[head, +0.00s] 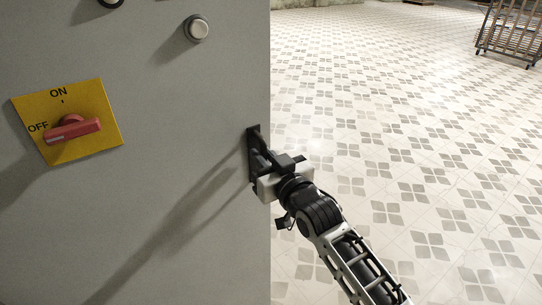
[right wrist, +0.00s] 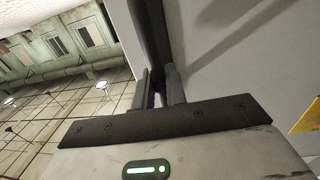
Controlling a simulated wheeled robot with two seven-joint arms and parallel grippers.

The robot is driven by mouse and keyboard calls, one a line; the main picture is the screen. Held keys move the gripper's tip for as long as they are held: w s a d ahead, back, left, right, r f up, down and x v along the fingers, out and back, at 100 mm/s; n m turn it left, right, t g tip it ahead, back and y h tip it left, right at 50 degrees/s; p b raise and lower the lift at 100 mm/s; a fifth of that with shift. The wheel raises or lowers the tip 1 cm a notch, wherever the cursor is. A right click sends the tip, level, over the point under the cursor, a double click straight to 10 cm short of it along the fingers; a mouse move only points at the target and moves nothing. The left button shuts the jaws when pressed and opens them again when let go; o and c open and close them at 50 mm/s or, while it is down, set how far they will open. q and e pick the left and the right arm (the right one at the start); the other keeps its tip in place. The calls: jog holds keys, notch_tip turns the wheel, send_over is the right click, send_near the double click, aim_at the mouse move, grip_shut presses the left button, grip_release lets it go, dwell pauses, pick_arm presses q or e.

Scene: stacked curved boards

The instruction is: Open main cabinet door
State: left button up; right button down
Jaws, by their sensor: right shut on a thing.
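The grey main cabinet door (head: 150,210) fills the left half of the head view, and its face shows in the right wrist view (right wrist: 240,60). A dark handle (head: 253,140) sits at the door's right edge; it shows as a dark vertical bar in the right wrist view (right wrist: 149,35). My right gripper (head: 257,163) is at this handle, with its fingers (right wrist: 160,92) shut on it. The gripper body hides the handle's lower part. I cannot tell any gap between door and frame. My left gripper is not in view.
A yellow plate (head: 95,100) with a red rotary switch (head: 73,130) is on the door at left, its pointer towards OFF. A round button (head: 196,28) is above. Tiled floor (head: 420,130) to the right is open, with a metal rack (head: 510,30) far off.

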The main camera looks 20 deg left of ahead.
jog(key=shift+s+d, duration=0.25)
jog(key=shift+s, duration=0.1)
jog(key=c, duration=1.5)
grip_release()
jog(key=shift+d, duration=0.1)
jog(key=v, duration=1.5)
jog(key=shift+s+d, duration=0.15)
jog(key=shift+s, duration=0.3)
